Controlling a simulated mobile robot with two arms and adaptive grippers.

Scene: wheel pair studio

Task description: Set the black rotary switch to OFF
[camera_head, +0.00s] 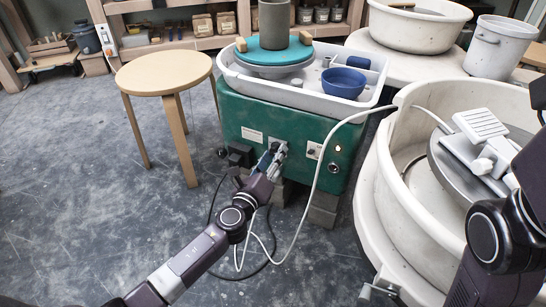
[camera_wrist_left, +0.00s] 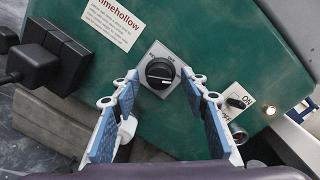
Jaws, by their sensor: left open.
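The black rotary switch (camera_wrist_left: 160,73) sits on a square grey plate on the front of the green wheel housing (camera_head: 240,112).
A small ON/OFF toggle (camera_wrist_left: 238,98) sits right of the switch, and black plugs (camera_wrist_left: 52,58) sit left. A white cable (camera_head: 318,165) hangs across the housing's right side. A wooden stool (camera_head: 163,75) stands left; a white basin (camera_head: 385,215) stands right.

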